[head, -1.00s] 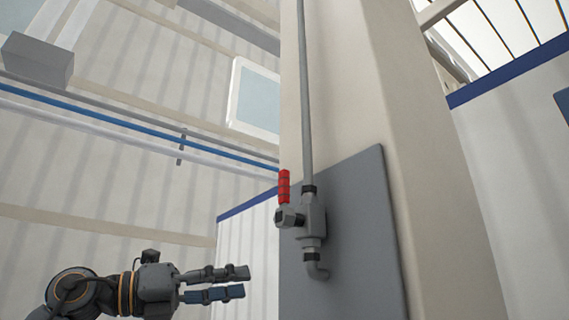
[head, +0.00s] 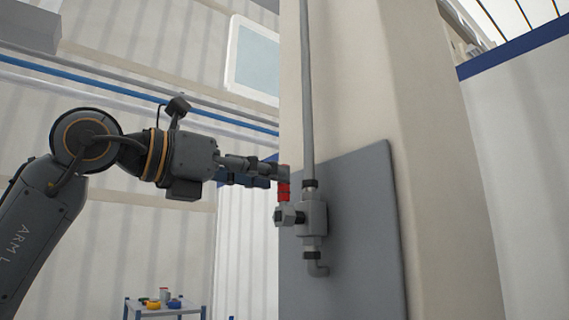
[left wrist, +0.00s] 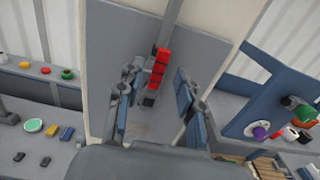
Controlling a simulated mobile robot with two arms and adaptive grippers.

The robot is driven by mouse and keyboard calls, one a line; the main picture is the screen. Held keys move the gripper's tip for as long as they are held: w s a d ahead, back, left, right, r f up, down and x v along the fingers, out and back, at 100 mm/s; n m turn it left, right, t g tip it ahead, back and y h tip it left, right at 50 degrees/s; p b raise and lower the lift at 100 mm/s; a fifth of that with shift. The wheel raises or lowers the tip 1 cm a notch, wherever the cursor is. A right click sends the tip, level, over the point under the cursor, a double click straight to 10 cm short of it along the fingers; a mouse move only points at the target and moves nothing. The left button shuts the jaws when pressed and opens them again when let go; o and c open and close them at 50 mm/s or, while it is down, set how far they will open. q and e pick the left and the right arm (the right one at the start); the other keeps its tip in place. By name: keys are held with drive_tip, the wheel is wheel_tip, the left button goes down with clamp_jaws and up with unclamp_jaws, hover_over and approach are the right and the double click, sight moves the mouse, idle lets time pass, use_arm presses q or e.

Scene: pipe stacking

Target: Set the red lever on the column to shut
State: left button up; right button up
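The red lever (head: 283,189) stands upright on the grey valve (head: 312,219), which sits on a vertical pipe on the column. My left gripper (head: 275,177) is at the lever's upper part, and its fingers hide the top of it in the head view. In the left wrist view the left gripper (left wrist: 157,80) is open, with the red lever (left wrist: 158,68) between its two spread fingers. A gap shows on each side of the lever. My right gripper is in neither view.
A grey backing plate (head: 355,230) lies behind the valve on the beige column (head: 365,90). A small cart (head: 165,308) with coloured items stands low at the back. In the left wrist view, a shelf (left wrist: 30,78) with small items lies left.

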use_arm(q)
drive_tip(key=shift+p+x, duration=0.75)
drive_tip(key=shift+x, duration=1.3)
drive_tip(key=shift+a, duration=0.1)
clamp_jaws()
